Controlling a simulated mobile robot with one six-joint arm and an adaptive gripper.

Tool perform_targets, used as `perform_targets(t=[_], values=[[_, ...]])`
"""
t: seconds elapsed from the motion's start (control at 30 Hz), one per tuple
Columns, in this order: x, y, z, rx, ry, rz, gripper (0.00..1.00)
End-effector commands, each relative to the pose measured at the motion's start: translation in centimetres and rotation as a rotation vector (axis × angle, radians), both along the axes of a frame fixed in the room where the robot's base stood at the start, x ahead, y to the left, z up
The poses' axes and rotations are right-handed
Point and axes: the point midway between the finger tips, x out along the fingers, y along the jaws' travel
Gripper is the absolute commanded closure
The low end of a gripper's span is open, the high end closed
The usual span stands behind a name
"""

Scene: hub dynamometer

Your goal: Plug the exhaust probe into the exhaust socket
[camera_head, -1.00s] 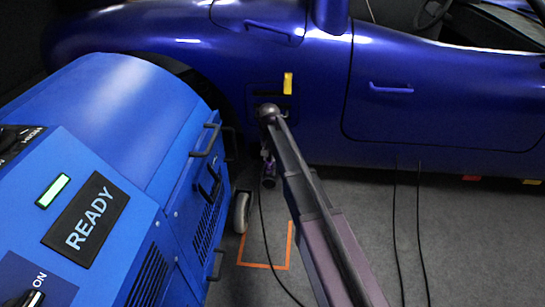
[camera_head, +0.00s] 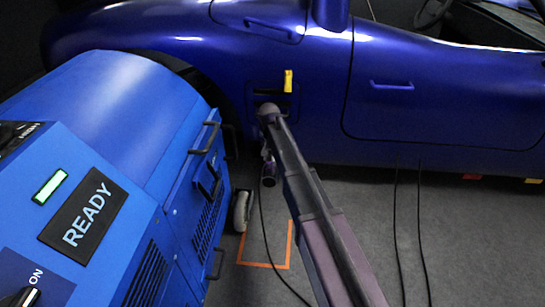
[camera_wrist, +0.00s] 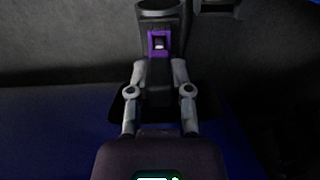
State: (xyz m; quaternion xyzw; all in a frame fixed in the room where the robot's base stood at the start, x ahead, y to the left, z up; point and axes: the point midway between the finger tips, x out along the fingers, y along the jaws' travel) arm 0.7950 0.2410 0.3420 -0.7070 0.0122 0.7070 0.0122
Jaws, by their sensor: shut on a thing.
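My gripper (camera_wrist: 160,92) is shut on a black block, seemingly the handle of the exhaust probe (camera_wrist: 158,75), held between its two grey fingers. Directly beyond it in the wrist view is a purple-framed piece with a small bright centre, and beyond that a dark round cup with an open top. I cannot tell whether these belong to the probe or to the exhaust socket. I cannot make out the exhaust socket for certain.
A blue car (camera_head: 440,120) stands across the back, with a dark slot and a yellow piece (camera_head: 288,80) in its side. A blue machine marked READY (camera_head: 150,120) fills the left. Thin black cables lie on the grey floor, near an orange outline (camera_head: 262,265).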

Motion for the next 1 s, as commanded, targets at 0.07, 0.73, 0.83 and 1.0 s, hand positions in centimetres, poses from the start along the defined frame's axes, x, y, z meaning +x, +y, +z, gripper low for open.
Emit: perform_targets(t=[0.07,0.73,0.83,1.0], values=[[0.0,0.0,-0.1,0.000,0.000,0.000,1.00],[0.0,0.0,-1.4,0.000,0.000,0.000,1.00],[0.0,0.0,-1.3,0.000,0.000,0.000,1.00],[0.0,0.0,-1.3,0.000,0.000,0.000,0.33]])
